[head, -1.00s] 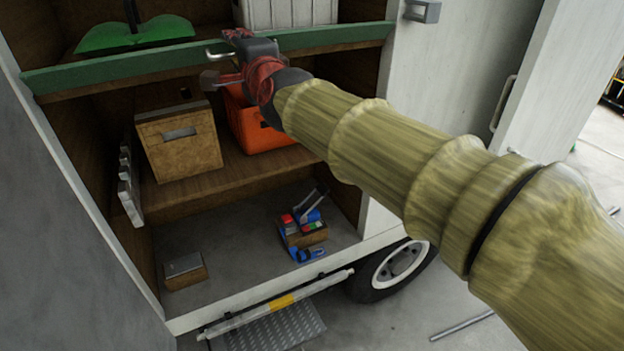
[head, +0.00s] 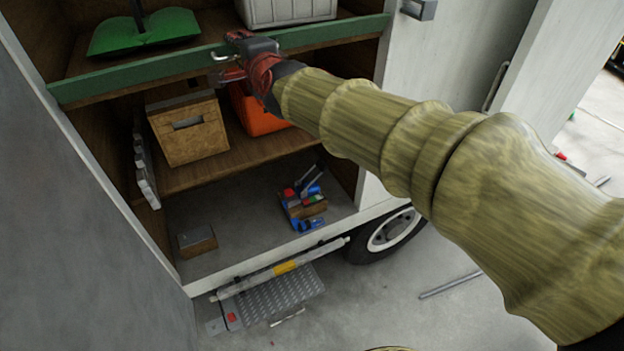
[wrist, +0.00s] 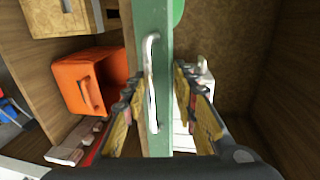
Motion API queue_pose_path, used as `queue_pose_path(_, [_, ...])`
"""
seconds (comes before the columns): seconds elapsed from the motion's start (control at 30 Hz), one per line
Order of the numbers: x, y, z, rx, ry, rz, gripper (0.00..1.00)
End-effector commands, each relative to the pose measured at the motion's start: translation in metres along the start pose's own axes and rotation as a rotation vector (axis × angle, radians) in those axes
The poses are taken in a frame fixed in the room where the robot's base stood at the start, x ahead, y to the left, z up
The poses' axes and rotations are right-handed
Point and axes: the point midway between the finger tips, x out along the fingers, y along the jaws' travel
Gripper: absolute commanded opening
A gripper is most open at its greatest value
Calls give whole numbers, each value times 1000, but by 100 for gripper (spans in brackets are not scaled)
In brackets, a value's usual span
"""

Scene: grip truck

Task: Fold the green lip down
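The green lip (head: 130,76) is a long board along the front edge of the upper shelf and still stands up. It runs vertically through the wrist view (wrist: 154,25). A silver pull handle (wrist: 152,80) is fixed on its face; part of it shows in the head view (head: 219,56). My gripper (wrist: 158,75) is at the lip beside the handle, with one finger on each side of the board. The fingers are spread, and a narrow gap seems to show beside the right one. Contact on the left one is unclear. My arm hides part of the lip.
The upper shelf holds a green spread object (head: 145,33) and a pale crate (head: 285,8). Below are a wooden box (head: 190,140) and an orange bin (head: 262,122). The truck's open door panel (head: 560,80) stands right. Small items (head: 302,205) lie on the bottom floor.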

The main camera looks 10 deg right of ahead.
Motion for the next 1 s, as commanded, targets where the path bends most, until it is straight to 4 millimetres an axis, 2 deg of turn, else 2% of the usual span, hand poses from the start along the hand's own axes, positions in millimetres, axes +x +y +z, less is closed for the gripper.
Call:
queue_pose_path(0.03, [-1, -6, 0, 0, 0, 8, 27])
queue_pose_path(0.3, [1, -9, 0, 0, 0, 52, 27])
queue_pose_path(0.73, [-80, -7, 0, -2, -1, 48, 27])
queue_pose_path(0.8, [-81, 13, -2, -44, -10, 69, 27])
queue_pose_path(1.0, [-93, 48, -6, -151, -38, 114, 27])
